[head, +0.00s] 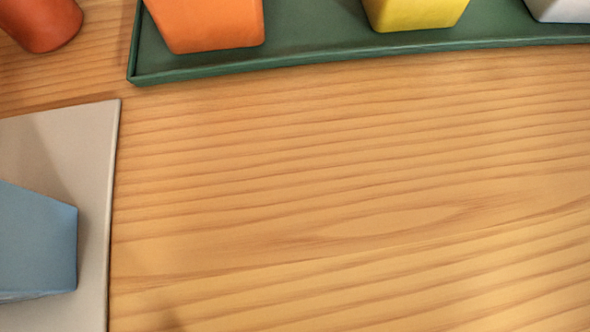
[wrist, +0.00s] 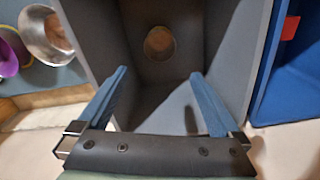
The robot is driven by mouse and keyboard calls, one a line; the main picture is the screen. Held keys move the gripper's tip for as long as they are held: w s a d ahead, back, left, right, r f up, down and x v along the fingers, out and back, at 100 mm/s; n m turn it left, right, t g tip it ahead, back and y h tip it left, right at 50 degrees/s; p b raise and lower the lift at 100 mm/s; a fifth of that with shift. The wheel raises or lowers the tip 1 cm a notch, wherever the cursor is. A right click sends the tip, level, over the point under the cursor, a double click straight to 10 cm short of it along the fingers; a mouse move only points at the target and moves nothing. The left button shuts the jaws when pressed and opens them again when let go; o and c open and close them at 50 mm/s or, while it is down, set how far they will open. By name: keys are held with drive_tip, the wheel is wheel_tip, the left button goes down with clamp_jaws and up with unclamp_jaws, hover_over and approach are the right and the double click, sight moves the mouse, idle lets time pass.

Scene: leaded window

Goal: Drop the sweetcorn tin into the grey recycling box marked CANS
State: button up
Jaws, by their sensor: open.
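In the wrist view my gripper (wrist: 160,75) is open, with nothing between its two blue fingers. It is over a grey box (wrist: 232,45), and I look down into it. A round, brownish tin-like object (wrist: 159,43) with a paler rim is at the bottom of the box, apart from the fingers. I cannot read a label, so I cannot tell if it is the sweetcorn tin. No CANS marking shows on the box in this view. The head view shows neither box, tin nor gripper.
A blue box (wrist: 300,75) with a red patch stands right of the grey one. A metal bowl (wrist: 45,35) and a purple item (wrist: 8,58) are at left. In the head view, a green tray (head: 330,55) holds pots; a grey mat (head: 75,140) bears a blue block (head: 38,240).

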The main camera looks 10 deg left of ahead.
wheel_tip(320, 180, up, 11)
drive_tip(key=p, duration=0.5)
drive_tip(key=shift+r+p, duration=0.2)
drive_tip(key=shift+p, duration=0.1)
drive_tip(key=shift+s, duration=0.1)
